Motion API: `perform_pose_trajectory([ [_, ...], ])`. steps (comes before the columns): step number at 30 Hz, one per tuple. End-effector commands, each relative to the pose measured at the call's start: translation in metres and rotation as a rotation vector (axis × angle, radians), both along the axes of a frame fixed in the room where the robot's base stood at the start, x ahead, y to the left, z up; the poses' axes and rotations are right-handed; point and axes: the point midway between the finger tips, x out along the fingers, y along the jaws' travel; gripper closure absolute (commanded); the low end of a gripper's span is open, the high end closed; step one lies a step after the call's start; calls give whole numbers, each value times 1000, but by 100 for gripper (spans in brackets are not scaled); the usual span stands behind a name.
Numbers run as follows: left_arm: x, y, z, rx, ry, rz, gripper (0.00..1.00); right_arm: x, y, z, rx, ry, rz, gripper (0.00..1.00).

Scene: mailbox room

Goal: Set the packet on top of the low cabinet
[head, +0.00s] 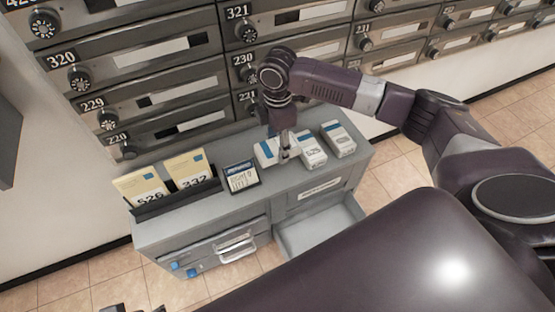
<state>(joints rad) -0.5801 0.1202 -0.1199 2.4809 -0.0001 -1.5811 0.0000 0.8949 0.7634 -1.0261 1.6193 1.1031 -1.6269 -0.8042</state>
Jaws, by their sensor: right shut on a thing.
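The low cabinet (205,225) is grey and stands against the wall below the mailboxes. My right gripper (285,154) points down over its top, shut on a small white and blue packet (265,151). The gripper partly covers this packet, which is at or just above the cabinet top; I cannot tell if it touches. Two similar packets, one close by (313,150) and one farther right (339,139), stand on the cabinet top. Dark parts at the bottom left edge seem to be my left gripper (134,309), mostly cut off.
An open drawer (322,232) sticks out at the front right. Mailboxes (150,60) with knobs rise behind.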

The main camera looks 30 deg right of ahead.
Motion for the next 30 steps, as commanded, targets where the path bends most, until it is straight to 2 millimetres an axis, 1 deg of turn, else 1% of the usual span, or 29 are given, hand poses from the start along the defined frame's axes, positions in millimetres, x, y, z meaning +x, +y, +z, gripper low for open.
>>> perform_pose_trajectory([
  [2,0,0,-3,0,0,0,56,0,0,-8,0,0,0,83],
  [6,0,0,-12,0,0,0,56,-1,0,-34,0,2,-1,83],
  [7,2,-1,-13,-1,-9,0,56,-1,0,-39,0,3,-1,83],
  [9,17,-5,-10,-13,-65,-5,56,0,0,-49,0,1,-1,83],
  [11,24,-7,-9,-18,-92,-7,56,0,0,-54,0,0,0,83],
  [16,30,-9,-6,-24,-117,-10,56,1,0,-57,1,-2,1,83],
  [21,30,-8,-6,-24,-115,-10,56,0,0,-57,0,-1,0,83],
  [28,24,-7,-8,-18,-91,-7,56,0,0,-60,1,-1,0,83],
  [29,23,-6,-8,-18,-88,-7,56,0,0,-60,0,0,0,55],
  [30,22,-6,-8,-18,-87,-7,56,0,0,-60,0,0,0,50],
])
